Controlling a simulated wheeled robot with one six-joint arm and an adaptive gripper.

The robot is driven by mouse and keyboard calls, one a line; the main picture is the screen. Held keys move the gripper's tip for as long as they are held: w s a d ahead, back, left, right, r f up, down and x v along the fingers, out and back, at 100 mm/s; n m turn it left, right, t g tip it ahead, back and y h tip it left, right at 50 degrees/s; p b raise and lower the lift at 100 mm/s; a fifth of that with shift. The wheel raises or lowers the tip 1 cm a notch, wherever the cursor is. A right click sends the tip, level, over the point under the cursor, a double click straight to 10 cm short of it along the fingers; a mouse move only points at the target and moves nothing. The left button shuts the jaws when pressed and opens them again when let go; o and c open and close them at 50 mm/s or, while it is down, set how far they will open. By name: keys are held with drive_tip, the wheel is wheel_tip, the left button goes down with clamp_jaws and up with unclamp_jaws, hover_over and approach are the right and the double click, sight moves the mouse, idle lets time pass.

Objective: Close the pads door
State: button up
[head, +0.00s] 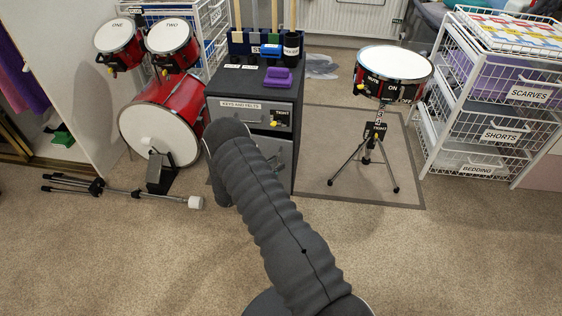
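A dark grey cabinet (300,112) stands in the middle of the head view. Its upper front has a drawer labelled KEYS AND FELTS (255,107) and a yellow-and-black TIGHT tag. Below it is a grey lower front panel (284,153), mostly covered by my arm. No PADS label shows, so I cannot tell for sure that this panel is the pads door, nor whether it is open or shut. My arm reaches from the bottom of the view to the cabinet front, and its bend hides the panel's left part. My gripper is hidden behind the arm.
A red drum kit (160,136) stands left of the cabinet, with a folded stand (120,190) on the carpet before it. A snare drum on a tripod (394,74) stands right, on a mat (320,185). White wire baskets (488,133) are far right. The front right carpet is clear.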

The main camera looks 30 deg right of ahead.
sight(284, 156)
drive_tip(key=shift+x, duration=0.95)
clamp_jaws()
drive_tip(key=shift+w+d+f+b, duration=0.2)
drive_tip(key=shift+w+d+b, duration=0.8)
drive_tip(key=shift+d+b, duration=0.25)
drive_tip(key=shift+a+r, duration=0.1)
drive_tip(key=shift+r, duration=0.1)
unclamp_jaws()
